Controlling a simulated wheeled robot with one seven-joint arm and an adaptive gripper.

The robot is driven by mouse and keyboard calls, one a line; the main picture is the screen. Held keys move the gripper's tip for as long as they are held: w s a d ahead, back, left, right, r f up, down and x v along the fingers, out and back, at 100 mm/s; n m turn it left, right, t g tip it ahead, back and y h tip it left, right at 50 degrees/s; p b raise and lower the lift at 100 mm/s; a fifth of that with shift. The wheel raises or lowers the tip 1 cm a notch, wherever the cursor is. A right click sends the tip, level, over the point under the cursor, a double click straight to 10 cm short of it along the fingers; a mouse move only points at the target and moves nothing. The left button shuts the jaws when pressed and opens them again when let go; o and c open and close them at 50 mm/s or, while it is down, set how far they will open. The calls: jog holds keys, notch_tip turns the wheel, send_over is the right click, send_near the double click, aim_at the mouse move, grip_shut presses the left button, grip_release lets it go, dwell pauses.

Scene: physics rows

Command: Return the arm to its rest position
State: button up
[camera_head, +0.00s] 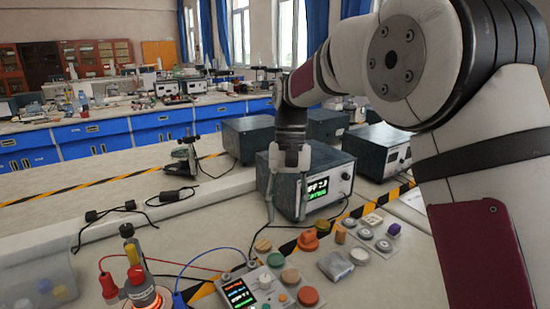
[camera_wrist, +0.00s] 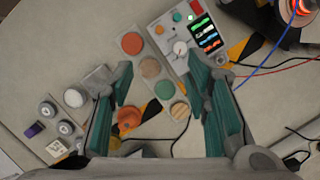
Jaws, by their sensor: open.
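My gripper (camera_head: 286,190) hangs from my arm above the bench, pointing down in front of a dark instrument box with a lit display (camera_head: 318,190). In the wrist view my gripper (camera_wrist: 162,100) shows two teal-lined fingers spread apart with nothing held between them. The fingers appear to be above these pieces, not gripping any.
A meter with a screen (camera_head: 240,293) and a glowing device with cables (camera_head: 140,285) stand at the front. Several small pieces and a grey block (camera_head: 335,265) lie on the bench. Several dark boxes (camera_head: 248,137) stand behind. A clear bin (camera_head: 38,270) is at left.

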jog(key=s+d+r+t+p, duration=0.1)
jog(key=s+d+r+t, duration=0.1)
jog(key=s+d+r, duration=0.45)
jog(key=s+d+t+p, duration=0.1)
jog(key=s+d, duration=0.2)
jog(key=s, duration=0.5)
jog(key=s+d+r+t+p, duration=0.1)
jog(key=s+d, duration=0.3)
jog(key=s, duration=0.4)
jog(key=s+d+t+p, duration=0.1)
jog(key=s+d+t, duration=0.2)
jog(key=s, duration=0.5)
jog(key=shift+s+d+r, duration=0.3)
jog(key=shift+d+r, duration=0.05)
